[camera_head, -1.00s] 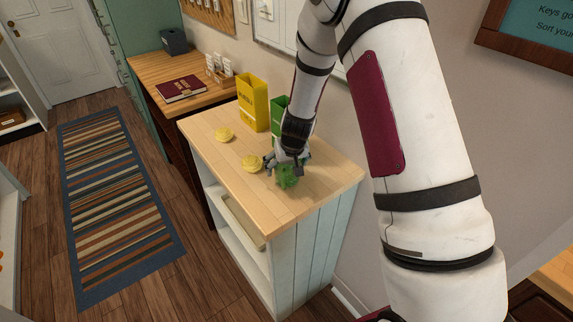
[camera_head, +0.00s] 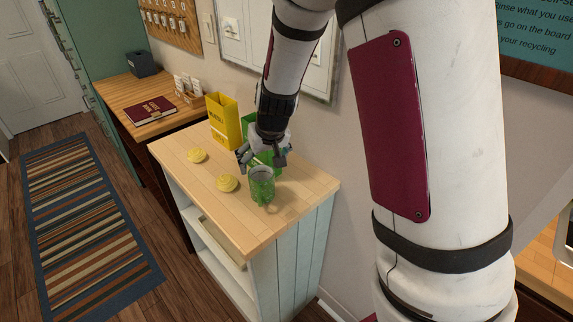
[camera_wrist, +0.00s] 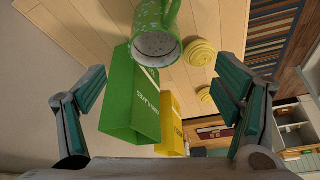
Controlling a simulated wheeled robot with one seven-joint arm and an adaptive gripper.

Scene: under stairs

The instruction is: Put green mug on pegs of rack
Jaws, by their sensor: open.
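The green speckled mug (camera_head: 262,186) stands upright on the wooden top of the small cabinet, near its front right end. In the wrist view the mug (camera_wrist: 152,18) is at the top, its open rim towards the camera and its handle at the right. My gripper (camera_head: 262,160) is open and empty, just behind and above the mug in the head view. In the wrist view its fingers (camera_wrist: 163,92) are spread wide, with the mug beyond them. I cannot make out a mug rack with pegs in either view.
A yellow box (camera_head: 223,122) and a green box (camera_head: 248,126) stand along the wall, close to my gripper. Two yellow coiled items (camera_head: 228,183) lie left of the mug. A desk with a red book (camera_head: 151,110) is farther left. The cabinet top's right end is clear.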

